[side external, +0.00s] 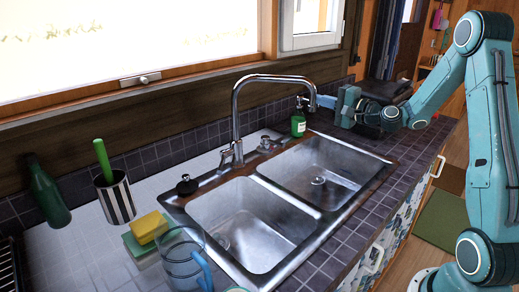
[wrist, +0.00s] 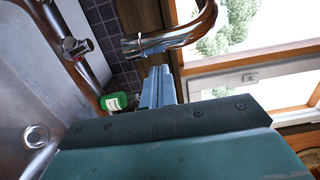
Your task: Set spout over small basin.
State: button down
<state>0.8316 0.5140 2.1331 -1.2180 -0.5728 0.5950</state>
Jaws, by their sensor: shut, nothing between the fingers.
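The chrome spout (side external: 272,79) rises from the faucet base and arches right; its open end hangs toward the far right basin (side external: 325,165). The near left basin (side external: 250,222) has no spout end above it. I cannot tell for certain which basin is the smaller. My gripper (side external: 322,102) is shut and empty, its fingertips right beside the spout's end; I cannot tell whether they touch. In the wrist view the shut fingers (wrist: 158,85) point at the curved spout (wrist: 178,38), which crosses just past their tips.
A green soap bottle (side external: 298,122) stands behind the far basin, near the fingers. A glass pitcher (side external: 183,262), a sponge (side external: 148,228), a striped cup (side external: 116,198) and a dark green bottle (side external: 47,195) stand left of the sink.

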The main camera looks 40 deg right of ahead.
jog(key=shift+s+a, duration=0.35)
jog(key=shift+a, duration=0.45)
jog(key=s+a+m+h, duration=0.1)
jog(key=s+a, duration=0.3)
jog(key=a, duration=0.5)
jog(key=shift+s+a+m+h, duration=0.2)
jog(key=shift+s+m+h, duration=0.1)
jog(key=shift+h, duration=0.3)
jog(key=shift+r, duration=0.2)
notch_tip(320, 180, up, 20)
jog(key=shift+f, duration=0.2)
dwell(0.9)
